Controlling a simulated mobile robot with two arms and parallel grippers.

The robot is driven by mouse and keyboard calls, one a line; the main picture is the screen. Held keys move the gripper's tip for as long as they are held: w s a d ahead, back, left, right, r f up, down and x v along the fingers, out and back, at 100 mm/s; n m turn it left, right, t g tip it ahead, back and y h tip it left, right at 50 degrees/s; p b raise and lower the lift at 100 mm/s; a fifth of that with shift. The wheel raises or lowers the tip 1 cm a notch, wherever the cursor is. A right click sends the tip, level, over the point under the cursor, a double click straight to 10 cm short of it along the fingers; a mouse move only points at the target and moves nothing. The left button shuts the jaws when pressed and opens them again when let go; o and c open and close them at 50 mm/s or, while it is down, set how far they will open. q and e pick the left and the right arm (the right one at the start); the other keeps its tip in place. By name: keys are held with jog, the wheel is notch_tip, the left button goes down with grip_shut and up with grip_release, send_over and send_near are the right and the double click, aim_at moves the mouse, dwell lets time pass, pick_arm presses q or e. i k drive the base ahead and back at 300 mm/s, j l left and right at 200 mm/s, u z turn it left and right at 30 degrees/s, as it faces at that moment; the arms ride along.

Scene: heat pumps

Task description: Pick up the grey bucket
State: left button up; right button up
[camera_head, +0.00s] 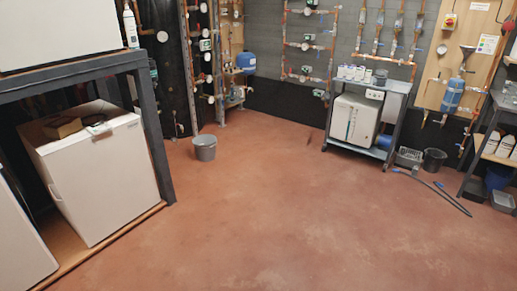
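A grey bucket (205,148) stands upright on the reddish floor in the head view, left of the middle and near the back wall. Its open top faces up and it looks empty, though the inside is small to see. Neither of my grippers shows in this view, so nothing is seen near the bucket.
A dark metal rack (152,128) with a white unit (92,170) under it stands at left. A metal trolley (371,150) stands at the back right, with a black bucket (434,160) beside it. The middle floor is clear.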

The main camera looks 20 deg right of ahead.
aim_at(206, 148)
jog(key=z, duration=0.2)
jog(key=i+l+z, duration=0.2)
jog(key=i, duration=0.2)
jog(key=i+z, duration=0.3)
jog(key=i, duration=2.55)
